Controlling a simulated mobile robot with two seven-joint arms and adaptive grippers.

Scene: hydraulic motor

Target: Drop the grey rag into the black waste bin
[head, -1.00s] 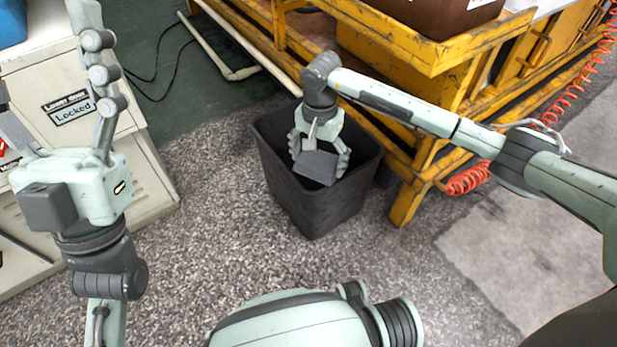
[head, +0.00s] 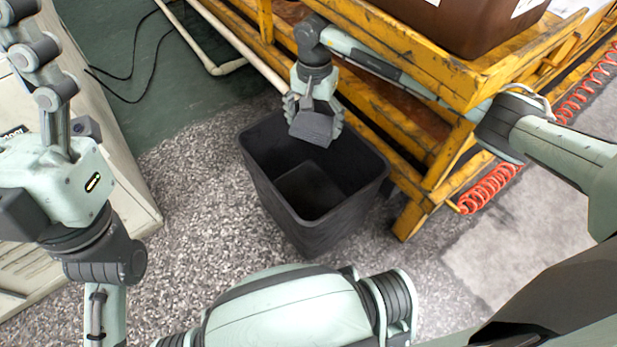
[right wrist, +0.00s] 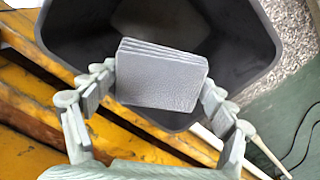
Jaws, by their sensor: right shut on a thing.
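The grey rag (head: 312,128) is a folded, layered block held in my right gripper (head: 313,108). In the right wrist view the rag (right wrist: 160,78) sits between the spread finger links, its layered edge toward the bin. The black waste bin (head: 318,226) stands upright on the floor, and the part of its inside that shows looks empty. In the head view the rag overlaps the bin's far rim; the bin also shows behind the rag in the right wrist view (right wrist: 82,50). My left gripper (head: 45,125) is at the left edge, fingers spread and empty, tips partly cut off.
A yellow metal frame (head: 440,165) stands close along the bin's far right side and carries a brown container (head: 455,25). A pale cabinet (head: 125,175) is at left. Speckled floor (head: 200,220) is clear left of the bin.

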